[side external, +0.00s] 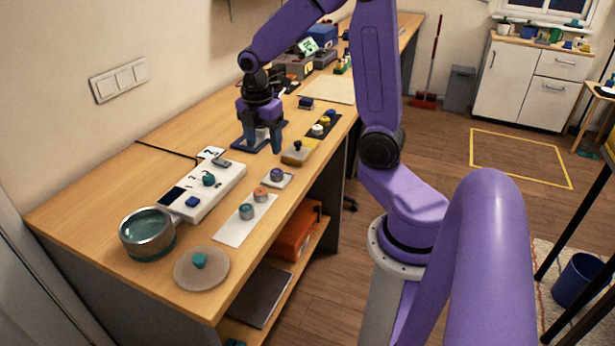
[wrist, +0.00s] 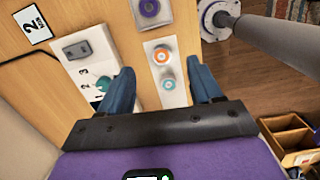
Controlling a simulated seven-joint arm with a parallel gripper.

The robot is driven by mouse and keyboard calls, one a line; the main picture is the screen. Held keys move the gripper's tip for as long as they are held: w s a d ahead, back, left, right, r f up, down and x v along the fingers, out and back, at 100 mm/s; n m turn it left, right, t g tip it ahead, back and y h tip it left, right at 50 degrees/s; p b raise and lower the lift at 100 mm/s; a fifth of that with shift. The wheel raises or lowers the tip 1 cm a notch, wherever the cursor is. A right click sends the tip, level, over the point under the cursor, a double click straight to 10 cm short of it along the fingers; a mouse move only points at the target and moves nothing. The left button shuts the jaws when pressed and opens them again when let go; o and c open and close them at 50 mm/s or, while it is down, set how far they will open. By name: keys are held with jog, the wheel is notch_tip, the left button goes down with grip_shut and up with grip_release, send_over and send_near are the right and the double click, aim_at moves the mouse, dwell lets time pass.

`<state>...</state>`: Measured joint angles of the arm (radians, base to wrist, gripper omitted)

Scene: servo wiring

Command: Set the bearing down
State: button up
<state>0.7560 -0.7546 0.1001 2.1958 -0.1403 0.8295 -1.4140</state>
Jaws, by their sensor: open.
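Three short grey cylinders with coloured tops look like bearings; I cannot tell which one the task means. The purple-topped one (side external: 277,175) sits upright on a small white square plate (side external: 288,183); its ring also shows in the wrist view (wrist: 149,8). The orange-topped one (side external: 260,194) and the teal-topped one (side external: 246,211) stand on a white strip (side external: 232,234); both also show in the wrist view, orange (wrist: 161,55) and teal (wrist: 168,85). My gripper (side external: 264,146) is open and empty, beyond the purple-topped cylinder, above the bench. Its blue fingers (wrist: 162,67) are spread apart.
A white control box (side external: 222,180) with a teal knob lies left of the cylinders. A round metal tin (side external: 147,236) and a pale disc (side external: 216,270) with a teal knob occupy the near end.

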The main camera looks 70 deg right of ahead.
jog(key=s+a+r+m, duration=0.2)
jog(key=s+a, duration=0.7)
jog(key=a, duration=0.3)
jog(key=s+a+m+y, duration=0.1)
jog(key=s+a, duration=0.3)
jog(key=s, duration=0.8)
jog(key=shift+s+a+m+y, duration=0.15)
jog(key=shift+a+m+y, duration=0.15)
jog(key=shift+m, duration=0.5)
